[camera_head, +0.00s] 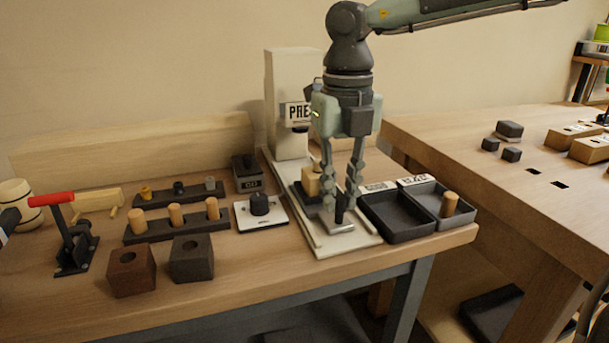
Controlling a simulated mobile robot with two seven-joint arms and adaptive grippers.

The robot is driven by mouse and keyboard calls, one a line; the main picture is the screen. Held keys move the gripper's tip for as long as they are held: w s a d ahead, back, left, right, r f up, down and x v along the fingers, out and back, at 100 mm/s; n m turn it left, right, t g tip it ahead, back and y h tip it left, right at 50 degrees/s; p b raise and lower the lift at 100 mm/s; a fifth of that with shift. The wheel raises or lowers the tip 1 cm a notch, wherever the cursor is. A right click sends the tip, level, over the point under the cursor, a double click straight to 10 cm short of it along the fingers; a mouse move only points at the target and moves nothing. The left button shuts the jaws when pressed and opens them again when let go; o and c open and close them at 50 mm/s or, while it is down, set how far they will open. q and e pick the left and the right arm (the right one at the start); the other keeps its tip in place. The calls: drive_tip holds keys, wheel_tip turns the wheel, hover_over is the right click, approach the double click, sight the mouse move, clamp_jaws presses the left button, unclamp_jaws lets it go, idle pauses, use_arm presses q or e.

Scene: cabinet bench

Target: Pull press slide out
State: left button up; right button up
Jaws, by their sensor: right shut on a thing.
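The press (287,75) is a cream upright column with a sign that my gripper partly covers. Its pale base (345,240) runs toward the front of the bench. The press slide (319,214) is a grey plate on this base, with a dark upright handle (339,215) near its front end. A light wooden piece (311,182) stands on the slide's rear part. My right gripper (340,205) points down and is shut on the handle, with its fingertips low over the slide. The gripper hides part of the slide.
Dark trays (397,218) sit close right of the base, one holding a wooden peg (449,204). A white plate with a black knob (260,205) is close on the left. Peg racks (176,222), dark blocks (131,270) and a red-handled clamp (74,240) stand farther left.

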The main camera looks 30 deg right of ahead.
drive_tip(key=shift+s+a, duration=0.1)
drive_tip(key=shift+s, duration=0.55)
drive_tip(key=shift+s+a+b, duration=0.2)
drive_tip(key=shift+s+b, duration=0.3)
drive_tip(key=shift+s, duration=0.2)
drive_tip(key=o, duration=0.8)
drive_tip(key=shift+r, duration=0.1)
